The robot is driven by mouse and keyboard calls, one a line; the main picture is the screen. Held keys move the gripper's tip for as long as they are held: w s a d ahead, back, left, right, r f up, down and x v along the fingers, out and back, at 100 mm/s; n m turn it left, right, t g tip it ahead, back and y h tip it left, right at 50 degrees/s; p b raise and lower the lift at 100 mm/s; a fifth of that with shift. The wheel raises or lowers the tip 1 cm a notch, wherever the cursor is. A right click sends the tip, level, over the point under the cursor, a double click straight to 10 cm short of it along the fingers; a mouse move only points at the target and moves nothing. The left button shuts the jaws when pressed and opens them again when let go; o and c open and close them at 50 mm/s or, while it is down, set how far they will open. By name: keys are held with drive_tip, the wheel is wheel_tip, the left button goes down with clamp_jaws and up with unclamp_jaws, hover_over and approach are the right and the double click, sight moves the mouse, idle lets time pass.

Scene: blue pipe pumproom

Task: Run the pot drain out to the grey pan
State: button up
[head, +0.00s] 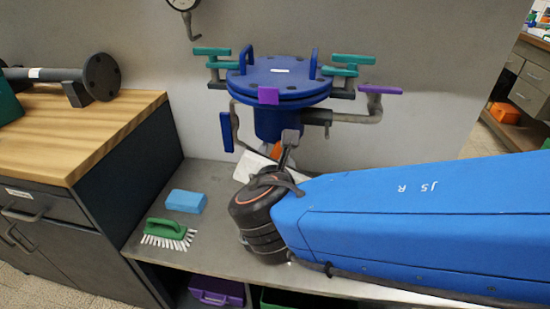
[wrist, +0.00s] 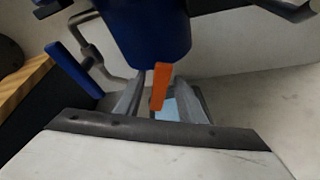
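The blue pot (head: 279,90) has a bolted lid and hangs against the grey wall. An orange lever (wrist: 161,86) points down below the pot's blue body (wrist: 150,35) in the wrist view; a bit of its orange (head: 276,151) shows in the head view. My gripper (wrist: 158,106) is open, with one finger on each side of the orange lever and gaps visible beside it. In the head view my gripper (head: 287,150) is under the pot, partly hidden by my wrist. I cannot make out a grey pan; a pale blue patch (wrist: 168,110) between the fingers is unclear.
Other handles surround the pot: teal (head: 212,51), purple (head: 380,90) and blue (head: 226,132). A blue sponge (head: 186,201) and green brush (head: 168,232) lie on the grey bench (head: 215,240). A wooden-topped cabinet (head: 90,140) stands left. My arm covers the bench's right side.

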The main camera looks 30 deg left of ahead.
drive_tip(key=v, duration=1.7)
drive_tip(key=shift+s, duration=0.2)
drive_tip(key=shift+d+f, duration=0.1)
